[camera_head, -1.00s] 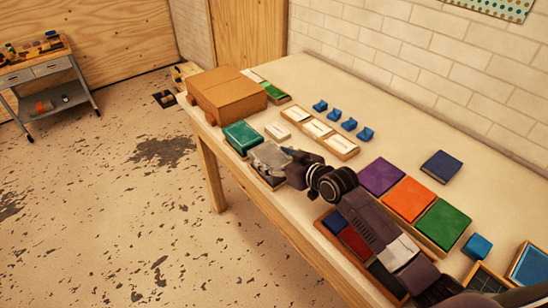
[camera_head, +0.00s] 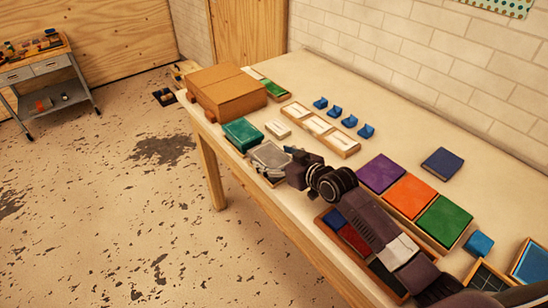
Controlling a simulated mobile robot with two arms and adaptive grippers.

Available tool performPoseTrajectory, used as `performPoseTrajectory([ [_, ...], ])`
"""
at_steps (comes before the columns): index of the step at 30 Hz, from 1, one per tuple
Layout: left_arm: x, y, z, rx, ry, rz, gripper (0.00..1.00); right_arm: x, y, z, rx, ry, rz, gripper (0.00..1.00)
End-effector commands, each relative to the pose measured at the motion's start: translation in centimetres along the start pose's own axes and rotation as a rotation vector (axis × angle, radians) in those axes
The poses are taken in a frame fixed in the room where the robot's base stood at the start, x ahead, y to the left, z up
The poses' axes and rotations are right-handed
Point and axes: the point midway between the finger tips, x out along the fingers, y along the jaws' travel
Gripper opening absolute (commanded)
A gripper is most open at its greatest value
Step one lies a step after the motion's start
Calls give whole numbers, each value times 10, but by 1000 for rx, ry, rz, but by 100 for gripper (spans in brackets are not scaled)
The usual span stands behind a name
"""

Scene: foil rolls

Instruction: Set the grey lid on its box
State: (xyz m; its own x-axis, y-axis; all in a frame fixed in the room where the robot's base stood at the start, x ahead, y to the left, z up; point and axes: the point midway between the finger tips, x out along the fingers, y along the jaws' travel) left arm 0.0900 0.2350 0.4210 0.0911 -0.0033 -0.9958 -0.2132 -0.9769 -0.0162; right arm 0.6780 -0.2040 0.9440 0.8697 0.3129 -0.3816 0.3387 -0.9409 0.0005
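The grey lid (camera_head: 268,154) is a flat, pale grey square near the table's front edge, just beyond my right gripper (camera_head: 281,163). It lies about level over a light wooden box, whose rim (camera_head: 256,168) shows in part beneath it. The lid looks seated on or very close to the box; I cannot tell if it sits fully flush. My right gripper is at the lid's near right side, its fingers by the lid's edges. Whether they still press on it is unclear. My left gripper is not in view.
A teal box (camera_head: 242,134) stands close behind the lid, with a brown cardboard box (camera_head: 228,92) farther back. A tray with white pieces (camera_head: 319,126), small blue blocks (camera_head: 350,122) and purple, orange and green panels (camera_head: 411,196) lie to the right.

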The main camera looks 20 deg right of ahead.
Motion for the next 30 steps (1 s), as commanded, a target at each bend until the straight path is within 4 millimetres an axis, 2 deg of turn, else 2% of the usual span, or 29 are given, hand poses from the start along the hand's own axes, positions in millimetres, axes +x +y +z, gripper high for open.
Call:
performPoseTrajectory([
  [10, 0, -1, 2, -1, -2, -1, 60, 0, 0, 0, 0, -1, 0, 85],
  [14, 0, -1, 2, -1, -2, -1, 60, -7, 0, 1, 0, -2, 0, 85],
  [20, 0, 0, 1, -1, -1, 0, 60, -35, 0, 1, -2, -2, 0, 85],
  [30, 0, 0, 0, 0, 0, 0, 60, -97, 0, 1, -3, -3, 0, 85],
])
